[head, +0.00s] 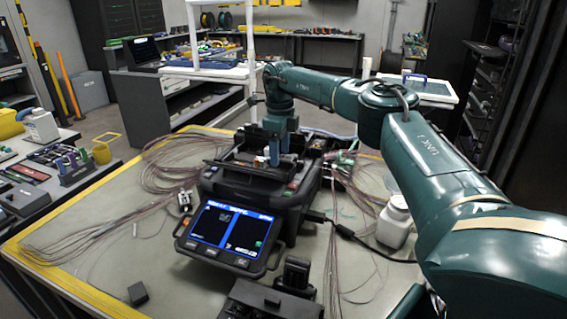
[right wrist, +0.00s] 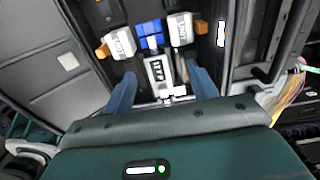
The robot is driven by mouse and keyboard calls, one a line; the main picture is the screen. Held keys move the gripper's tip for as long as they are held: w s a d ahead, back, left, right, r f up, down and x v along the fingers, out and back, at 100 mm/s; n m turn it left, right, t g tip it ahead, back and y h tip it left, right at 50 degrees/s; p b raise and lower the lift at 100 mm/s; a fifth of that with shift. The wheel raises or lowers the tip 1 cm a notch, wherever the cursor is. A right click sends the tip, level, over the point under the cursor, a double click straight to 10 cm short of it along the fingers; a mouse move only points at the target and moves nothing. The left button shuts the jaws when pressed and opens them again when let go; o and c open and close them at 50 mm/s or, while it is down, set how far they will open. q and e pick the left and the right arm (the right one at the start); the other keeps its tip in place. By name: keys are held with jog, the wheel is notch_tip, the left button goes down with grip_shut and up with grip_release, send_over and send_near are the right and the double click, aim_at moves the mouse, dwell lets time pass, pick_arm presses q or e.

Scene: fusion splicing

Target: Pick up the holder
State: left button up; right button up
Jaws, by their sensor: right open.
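My right gripper (head: 278,150) is over the top of the black fusion splicer (head: 245,185), pointing down into its open work area. In the right wrist view its two blue-grey fingers (right wrist: 162,88) are apart. A small silver piece with a dark-marked label, which looks like the holder (right wrist: 158,72), lies between the fingers with gaps on both sides. Beyond it are two white blocks (right wrist: 119,42) with orange tabs and a blue part (right wrist: 149,28). In the head view my arm and gripper hide the holder. My left gripper is in neither view.
The splicer's lit screen (head: 228,230) faces the front of the grey table. Bundles of thin fibres lie left and right of it. A white bottle (head: 395,222) stands to the right. A small black block (head: 138,293) lies front left, with bare table around it.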

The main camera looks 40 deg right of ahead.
jog(key=shift+a+f, duration=0.1)
jog(key=shift+f, duration=0.35)
jog(key=c, duration=1.1)
jog(key=shift+r, duration=0.1)
